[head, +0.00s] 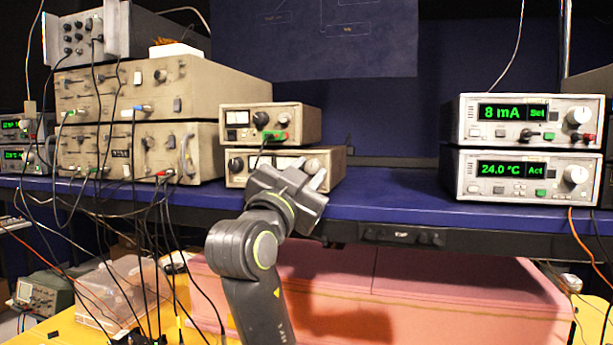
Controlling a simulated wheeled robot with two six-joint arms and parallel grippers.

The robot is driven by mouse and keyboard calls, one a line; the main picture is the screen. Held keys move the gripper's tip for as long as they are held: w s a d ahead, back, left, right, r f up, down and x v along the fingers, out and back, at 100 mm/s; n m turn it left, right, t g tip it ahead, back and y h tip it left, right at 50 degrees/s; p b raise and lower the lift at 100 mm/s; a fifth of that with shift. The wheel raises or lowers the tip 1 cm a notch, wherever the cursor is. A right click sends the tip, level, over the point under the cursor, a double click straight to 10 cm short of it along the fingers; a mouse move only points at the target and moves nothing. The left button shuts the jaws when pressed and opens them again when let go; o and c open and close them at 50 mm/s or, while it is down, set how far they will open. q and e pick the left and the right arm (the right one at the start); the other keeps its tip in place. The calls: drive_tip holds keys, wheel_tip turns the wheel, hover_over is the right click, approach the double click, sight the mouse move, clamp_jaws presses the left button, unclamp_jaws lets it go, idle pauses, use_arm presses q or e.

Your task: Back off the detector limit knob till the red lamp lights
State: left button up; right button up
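Two small beige boxes are stacked on the blue shelf: the upper box (300,122) and the lower box (336,170). The lower box has a dark knob (235,165) at its left and a pale knob (313,166) at its right. My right gripper (308,171) is in front of the lower box, its fingers apart near the pale knob. I cannot tell whether they touch it. The gripper hides part of the lower front. No label is readable, so I cannot tell which knob is the detector limit. I make out no lit red lamp. My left gripper is out of view.
Large beige instruments (160,92) with many cables stand to the left. Two display units (530,120) stand to the right, reading 8 mA and 24.0 °C. The blue shelf (395,190) is clear between. A pink foam block (440,290) lies below it.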

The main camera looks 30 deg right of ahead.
drive_tip(key=o, duration=0.3)
drive_tip(key=shift+s+a+f, duration=0.1)
drive_tip(key=shift+a+f, duration=0.1)
drive_tip(key=b+v, duration=1.2)
drive_tip(key=v, duration=0.4)
drive_tip(key=shift+s+a, duration=0.2)
drive_tip(key=shift+a, duration=0.15)
drive_tip(key=shift+a, duration=0.1)
